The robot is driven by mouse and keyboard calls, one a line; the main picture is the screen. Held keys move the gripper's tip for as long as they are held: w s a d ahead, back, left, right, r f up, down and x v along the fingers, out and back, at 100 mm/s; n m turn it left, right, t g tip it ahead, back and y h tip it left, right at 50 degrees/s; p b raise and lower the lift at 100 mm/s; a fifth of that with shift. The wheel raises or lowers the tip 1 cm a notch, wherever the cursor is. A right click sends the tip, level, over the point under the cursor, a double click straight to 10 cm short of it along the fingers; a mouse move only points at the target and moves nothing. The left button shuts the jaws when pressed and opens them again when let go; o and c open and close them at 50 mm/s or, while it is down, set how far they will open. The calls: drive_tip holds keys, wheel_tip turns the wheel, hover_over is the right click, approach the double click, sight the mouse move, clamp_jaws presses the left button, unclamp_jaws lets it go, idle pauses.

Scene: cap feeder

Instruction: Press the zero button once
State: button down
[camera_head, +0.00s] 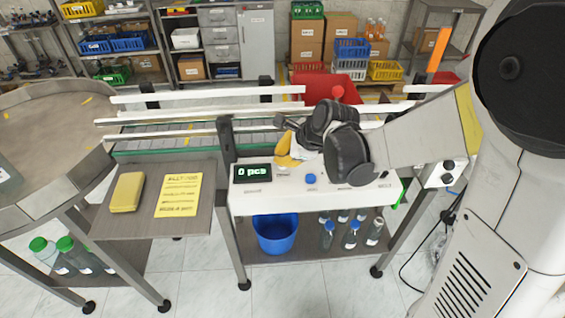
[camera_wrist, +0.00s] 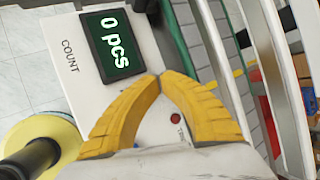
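The white counter box (camera_head: 345,200) carries a dark display (camera_head: 252,173) reading "0 pcs". The display (camera_wrist: 113,44) also shows in the wrist view, beside the word COUNT. My gripper (camera_head: 281,163) is over the top panel, to the right of the display. In the wrist view its yellow fingers (camera_wrist: 160,76) come together at the tips, just past the display's lower corner. They look shut and empty. A small red button (camera_wrist: 175,118) shows in the gap between the fingers, with a label too small to read. I cannot tell whether the fingertips touch the panel. No readable zero label shows.
A side table with a yellow sheet (camera_head: 179,195) stands left. A blue bucket (camera_head: 275,235) and several bottles are below.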

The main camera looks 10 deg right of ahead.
drive_tip(key=shift+r+p, duration=0.4)
drive_tip(key=shift+r, duration=0.3)
wheel_tip(320, 180, up, 5)
drive_tip(key=p, duration=0.4)
idle(0.6)
